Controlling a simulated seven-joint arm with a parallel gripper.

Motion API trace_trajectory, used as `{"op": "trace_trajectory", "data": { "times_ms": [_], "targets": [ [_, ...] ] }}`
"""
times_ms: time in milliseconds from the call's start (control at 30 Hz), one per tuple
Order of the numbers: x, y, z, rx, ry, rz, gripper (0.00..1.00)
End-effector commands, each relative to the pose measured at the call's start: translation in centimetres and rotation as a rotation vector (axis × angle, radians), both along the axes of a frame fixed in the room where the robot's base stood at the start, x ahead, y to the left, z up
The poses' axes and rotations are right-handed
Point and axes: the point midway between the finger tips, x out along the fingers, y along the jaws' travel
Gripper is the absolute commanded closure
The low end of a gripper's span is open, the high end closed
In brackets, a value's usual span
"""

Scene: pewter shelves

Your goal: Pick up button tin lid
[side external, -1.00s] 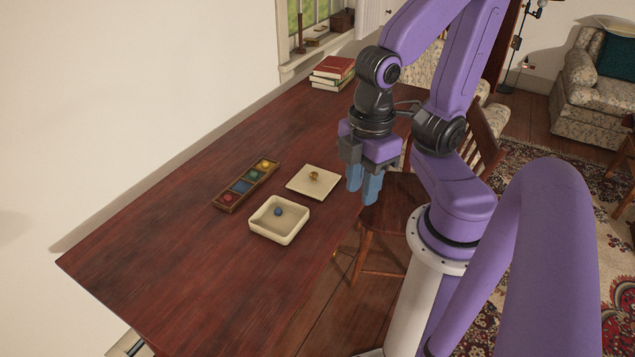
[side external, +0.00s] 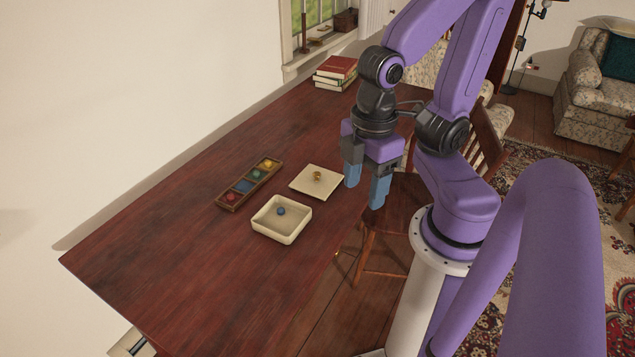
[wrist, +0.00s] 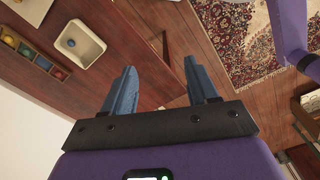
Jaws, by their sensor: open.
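The button tin lid (side external: 305,187) is a flat, square cream plate with a small gold knob (side external: 318,176) on top. It lies on the table beside the open, square cream tin (side external: 292,237), which has a blue ball (side external: 281,211) inside. My gripper (side external: 366,194) is open and empty, above and to the right of the lid near the table edge, not touching it. In the wrist view my two blue fingers (wrist: 160,66) stand apart. The tin (wrist: 94,52) shows at upper left there, with part of the lid (wrist: 32,9) at the top edge.
A narrow wooden tray (side external: 240,203) with coloured pieces in compartments lies left of the lid and tin. Stacked books (side external: 336,68) lie at the far end of the table. A wooden chair (side external: 400,205) stands at the right table edge. The near table is clear.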

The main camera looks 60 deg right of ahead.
Motion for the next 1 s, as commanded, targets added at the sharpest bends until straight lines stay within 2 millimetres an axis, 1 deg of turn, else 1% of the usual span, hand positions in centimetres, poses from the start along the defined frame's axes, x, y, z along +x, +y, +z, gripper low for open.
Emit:
{"op": "trace_trajectory", "data": {
  "times_ms": [67, 167, 367, 533, 667, 767, 867, 967, 1000],
  "targets": [
    [0.7, 0.1, 0.0, -0.003, -0.002, -0.009, 0.42],
    [2.6, 0.3, -0.1, -0.013, -0.005, -0.028, 0.42],
    [8.3, 0.0, -0.4, -0.041, -0.012, -0.075, 0.42],
    [13.2, -1.4, -1.0, -0.065, -0.011, -0.113, 0.42],
    [16.8, -3.3, -1.6, -0.084, -0.005, -0.142, 0.42],
    [19.4, -5.2, -2.2, -0.097, 0.002, -0.163, 0.42],
    [21.7, -7.5, -2.9, -0.109, 0.013, -0.185, 0.42],
    [23.8, -10.1, -3.7, -0.12, 0.023, -0.208, 0.42],
    [24.5, -11.2, -4.0, -0.124, 0.028, -0.216, 0.42]
  ]
}}
